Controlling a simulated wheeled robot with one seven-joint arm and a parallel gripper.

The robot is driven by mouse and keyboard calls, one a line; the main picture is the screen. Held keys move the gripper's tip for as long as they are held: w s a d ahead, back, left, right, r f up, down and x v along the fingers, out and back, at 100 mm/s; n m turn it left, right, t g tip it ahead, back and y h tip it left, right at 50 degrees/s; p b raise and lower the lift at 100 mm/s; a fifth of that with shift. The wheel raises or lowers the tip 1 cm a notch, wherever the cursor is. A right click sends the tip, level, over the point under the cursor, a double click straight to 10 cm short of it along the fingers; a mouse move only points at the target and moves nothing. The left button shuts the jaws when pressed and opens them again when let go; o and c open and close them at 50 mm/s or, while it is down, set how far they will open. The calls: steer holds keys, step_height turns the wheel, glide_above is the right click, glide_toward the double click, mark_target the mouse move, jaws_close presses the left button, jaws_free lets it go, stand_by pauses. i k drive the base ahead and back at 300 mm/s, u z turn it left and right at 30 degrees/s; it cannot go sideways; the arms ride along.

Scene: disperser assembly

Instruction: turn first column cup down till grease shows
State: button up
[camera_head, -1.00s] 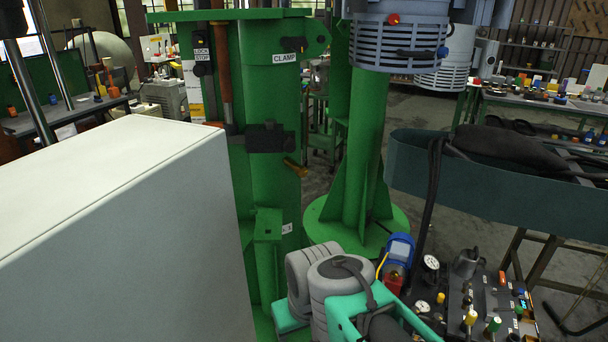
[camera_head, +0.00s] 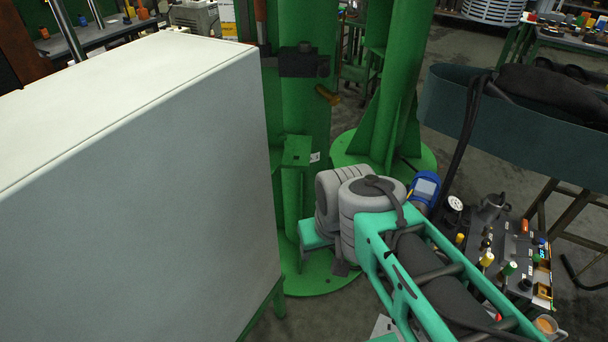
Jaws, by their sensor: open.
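The green column (camera_head: 303,115) stands behind the white cabinet, left of centre. A dark block (camera_head: 303,62) is fixed to its front. A small brass-coloured fitting (camera_head: 328,95) sticks out low on the right of this block; it may be the cup, but it is too small to tell. No grease can be made out on it. My arm, with grey joint covers and a teal frame, reaches up from the lower right to below the column's bracket. My gripper cannot be made out in this view.
The large white cabinet (camera_head: 160,190) fills the left. A second green column (camera_head: 395,85) stands behind on the right. A blue-green tank (camera_head: 500,125) and a panel with gauges and coloured knobs (camera_head: 505,255) stand at the right. Some bare floor shows at the lower middle.

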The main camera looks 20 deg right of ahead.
mark_target(332, 99)
steer(key=u, duration=0.5)
steer(key=k, duration=1)
steer(key=z, duration=0.55)
steer(key=i, duration=1.5)
steer(key=u, duration=0.9)
